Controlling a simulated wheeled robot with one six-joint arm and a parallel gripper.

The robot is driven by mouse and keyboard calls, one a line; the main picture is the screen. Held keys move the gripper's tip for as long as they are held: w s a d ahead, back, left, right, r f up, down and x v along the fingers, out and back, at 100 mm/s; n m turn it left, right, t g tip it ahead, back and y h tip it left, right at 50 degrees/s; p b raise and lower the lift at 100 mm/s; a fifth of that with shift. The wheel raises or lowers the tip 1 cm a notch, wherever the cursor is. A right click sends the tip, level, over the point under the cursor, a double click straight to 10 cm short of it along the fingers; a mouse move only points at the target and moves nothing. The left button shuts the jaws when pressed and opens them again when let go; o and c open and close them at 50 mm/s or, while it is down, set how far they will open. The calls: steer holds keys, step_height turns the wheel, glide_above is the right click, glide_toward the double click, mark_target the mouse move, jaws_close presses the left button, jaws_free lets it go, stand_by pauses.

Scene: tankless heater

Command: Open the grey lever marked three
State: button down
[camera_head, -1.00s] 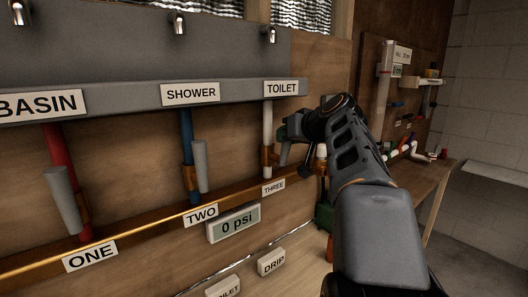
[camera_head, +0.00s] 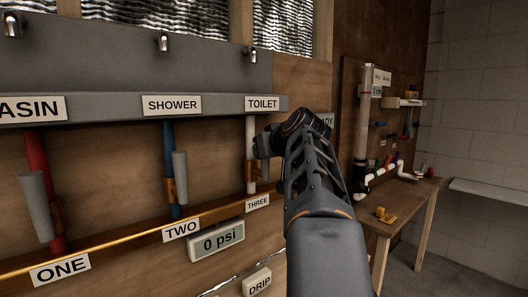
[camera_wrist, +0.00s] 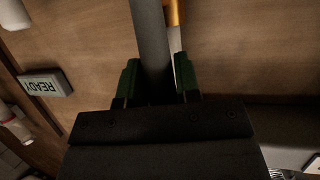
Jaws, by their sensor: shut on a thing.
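The grey lever marked three is mostly hidden behind my gripper in the head view, beside the white pipe (camera_head: 250,140) under the TOILET label and above the THREE label (camera_head: 258,201). In the wrist view the grey lever (camera_wrist: 152,40) runs between the two green fingertips of my gripper (camera_wrist: 158,82). The gripper (camera_head: 263,148) is shut on it. A copper-coloured fitting (camera_wrist: 175,12) shows beside the lever. The lever's exact angle is hard to tell in the head view.
Grey levers one (camera_head: 37,206) and two (camera_head: 180,178) hang along red and blue pipes to the left. A gauge (camera_head: 216,242) reads 0 psi. A READY sign (camera_wrist: 45,83) is close by in the wrist view. A wooden workbench (camera_head: 398,205) stands at right.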

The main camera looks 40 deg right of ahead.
steer(key=shift+f, duration=0.1)
steer(key=c, duration=0.8)
jaws_free()
steer(key=shift+s, duration=0.1)
steer(key=v, duration=1.3)
steer(key=shift+s+a+p, duration=0.1)
steer(key=shift+s+p, duration=0.25)
